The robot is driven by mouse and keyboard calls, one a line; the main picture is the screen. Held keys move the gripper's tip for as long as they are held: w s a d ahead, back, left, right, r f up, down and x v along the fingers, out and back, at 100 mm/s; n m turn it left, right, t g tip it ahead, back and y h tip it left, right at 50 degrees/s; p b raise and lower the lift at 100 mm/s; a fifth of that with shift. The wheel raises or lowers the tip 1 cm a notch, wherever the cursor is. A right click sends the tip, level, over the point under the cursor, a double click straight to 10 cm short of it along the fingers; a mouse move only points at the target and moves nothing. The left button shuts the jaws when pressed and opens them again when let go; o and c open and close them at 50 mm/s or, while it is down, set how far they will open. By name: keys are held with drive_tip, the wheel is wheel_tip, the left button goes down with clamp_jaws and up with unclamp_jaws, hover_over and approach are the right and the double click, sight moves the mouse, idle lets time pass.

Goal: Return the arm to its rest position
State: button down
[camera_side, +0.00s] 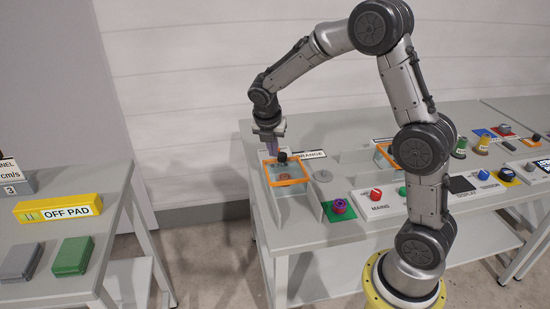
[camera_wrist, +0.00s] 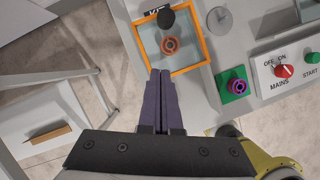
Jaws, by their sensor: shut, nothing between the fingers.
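My gripper (camera_side: 272,146) hangs from the bent arm over the left end of the long grey table (camera_side: 350,235). In the wrist view the dark purple fingers of my gripper (camera_wrist: 161,75) are pressed together with nothing between them. They point toward an orange-rimmed clear box (camera_wrist: 205,50). This box also shows just below the gripper in the side view (camera_side: 288,183). An orange ring-shaped piece (camera_wrist: 171,45) shows inside the box's outline, with a black knob (camera_wrist: 166,18) beside it at the rim. Whether the fingertips are above the box or beside its wall I cannot tell.
A purple ring piece (camera_side: 339,206) sits on a green pad. A separate left table holds a yellow OFF PAD block (camera_side: 58,208). Open floor lies between the tables.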

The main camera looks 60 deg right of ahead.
drive_tip(key=s+a+r+m+t, duration=0.1)
drive_tip(key=s+a+r, duration=0.2)
drive_tip(key=s+r, duration=0.15)
drive_tip(key=s+a+r+m+t+y, duration=0.1)
drive_tip(key=s+a+r+m+t, duration=0.15)
drive_tip(key=r, duration=0.35)
drive_tip(key=s+a+r+m, duration=0.1)
drive_tip(key=s+a+r, duration=0.1)
drive_tip(key=s+r, duration=0.25)
drive_tip(key=s+a+f+m+y, duration=0.1)
drive_tip(key=s+a+f+m, duration=0.1)
drive_tip(key=s+m, duration=0.5)
drive_tip(key=s+a+f+m+y, duration=0.2)
drive_tip(key=s+a+m, duration=0.2)
drive_tip(key=s+m, duration=0.3)
drive_tip(key=shift+s+a+m+t, duration=0.2)
drive_tip(key=shift+a+m+t, duration=0.15)
drive_tip(key=shift+m, duration=1.3)
drive_tip(key=c, duration=1.6)
unclamp_jaws()
